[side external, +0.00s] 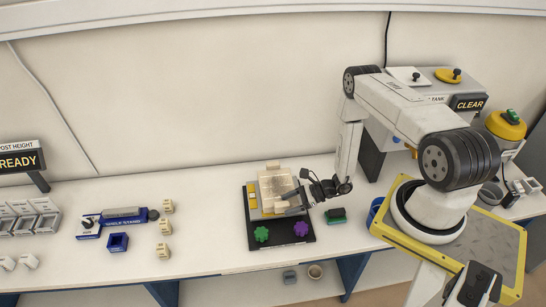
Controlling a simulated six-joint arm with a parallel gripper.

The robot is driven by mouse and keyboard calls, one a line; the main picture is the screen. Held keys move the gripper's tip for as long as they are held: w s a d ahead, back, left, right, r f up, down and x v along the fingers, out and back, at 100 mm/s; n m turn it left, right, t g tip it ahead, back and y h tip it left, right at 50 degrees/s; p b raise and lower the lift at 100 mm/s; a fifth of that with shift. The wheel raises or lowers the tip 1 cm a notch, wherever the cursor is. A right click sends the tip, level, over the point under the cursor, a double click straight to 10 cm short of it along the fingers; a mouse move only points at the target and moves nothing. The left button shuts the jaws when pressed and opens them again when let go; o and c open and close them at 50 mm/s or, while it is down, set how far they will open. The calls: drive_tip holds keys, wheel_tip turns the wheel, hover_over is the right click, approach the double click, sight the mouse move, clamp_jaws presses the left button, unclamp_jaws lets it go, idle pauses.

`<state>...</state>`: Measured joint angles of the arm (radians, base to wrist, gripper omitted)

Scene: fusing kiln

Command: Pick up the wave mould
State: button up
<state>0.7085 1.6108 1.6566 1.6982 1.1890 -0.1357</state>
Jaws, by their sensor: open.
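My gripper (299,187) is at the end of my arm, over the right part of a dark board on the bench. It is open, with its fingers pointing left beside a cream, stepped block (273,182) that stands on the board. Whether a finger touches the block is too small to tell. No piece is clearly recognisable as the wave mould; the cream block may be it, but its surface shape is unclear at this size. My gripper hides part of the block's right side.
The dark board (280,239) also carries a yellow piece (252,197), a green knob (262,234) and a purple knob (301,229). A dark green block (336,215) lies to the right. Cream blocks and a blue fixture (118,242) stand left; bench between is clear.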

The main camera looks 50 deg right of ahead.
idle(0.5)
clamp_jaws()
drive_tip(key=shift+r, duration=0.2)
drive_tip(key=shift+w+r, duration=0.1)
drive_tip(key=shift+r, duration=0.75)
drive_tip(key=s+a+r, duration=0.2)
drive_tip(key=s+r, duration=0.9)
drive_tip(key=s, duration=0.3)
drive_tip(key=shift+a, duration=0.2)
